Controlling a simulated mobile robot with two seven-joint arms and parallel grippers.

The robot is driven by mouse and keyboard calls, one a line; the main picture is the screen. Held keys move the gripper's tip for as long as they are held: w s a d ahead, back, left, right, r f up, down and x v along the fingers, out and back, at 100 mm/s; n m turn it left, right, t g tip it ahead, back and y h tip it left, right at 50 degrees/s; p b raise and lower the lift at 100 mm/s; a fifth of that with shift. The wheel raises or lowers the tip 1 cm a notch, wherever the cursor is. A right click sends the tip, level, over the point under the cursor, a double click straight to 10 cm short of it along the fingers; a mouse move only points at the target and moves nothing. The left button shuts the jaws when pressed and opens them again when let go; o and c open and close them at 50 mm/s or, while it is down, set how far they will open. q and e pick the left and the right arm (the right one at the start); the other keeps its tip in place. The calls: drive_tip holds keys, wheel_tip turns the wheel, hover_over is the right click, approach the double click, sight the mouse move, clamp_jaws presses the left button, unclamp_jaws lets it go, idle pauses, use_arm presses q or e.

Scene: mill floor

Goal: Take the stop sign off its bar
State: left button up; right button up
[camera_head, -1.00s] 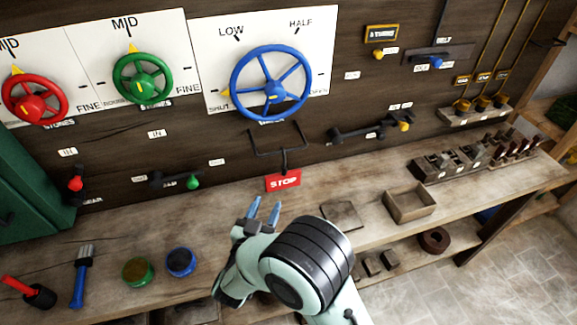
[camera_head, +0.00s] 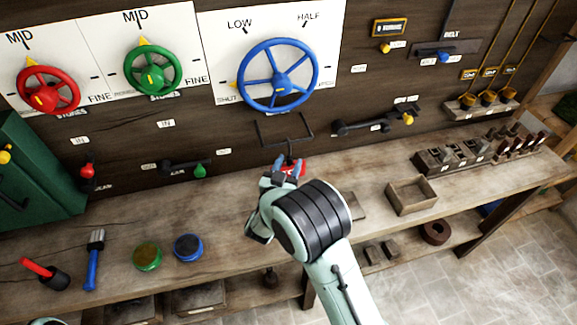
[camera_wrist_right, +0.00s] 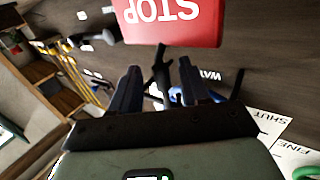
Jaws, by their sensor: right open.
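The red stop sign (camera_head: 297,168) hangs at the wall below the blue wheel, under a dark bar (camera_head: 285,141). In the head view my right gripper (camera_head: 288,167) is in front of it and hides most of it. In the right wrist view the sign (camera_wrist_right: 170,22) is large and upside down at the top, with white letters. There my right gripper (camera_wrist_right: 157,66) is open, its two dark fingers apart and pointing towards the sign and its dark hanger. Nothing shows held between them. I cannot tell whether a finger touches the sign. My left gripper is out of view.
A blue handwheel (camera_head: 278,77) stands out above the bar. A lever with a yellow knob (camera_head: 408,119) is to its right, one with a green knob (camera_head: 199,170) to its left. An open wooden box (camera_head: 411,196) and two round pots (camera_head: 188,247) sit on the bench.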

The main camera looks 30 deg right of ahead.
drive_tip(key=shift+x, duration=0.95)
drive_tip(key=shift+a, duration=0.15)
drive_tip(key=shift+c, duration=0.3)
clamp_jaws()
drive_tip(key=shift+r, duration=0.1)
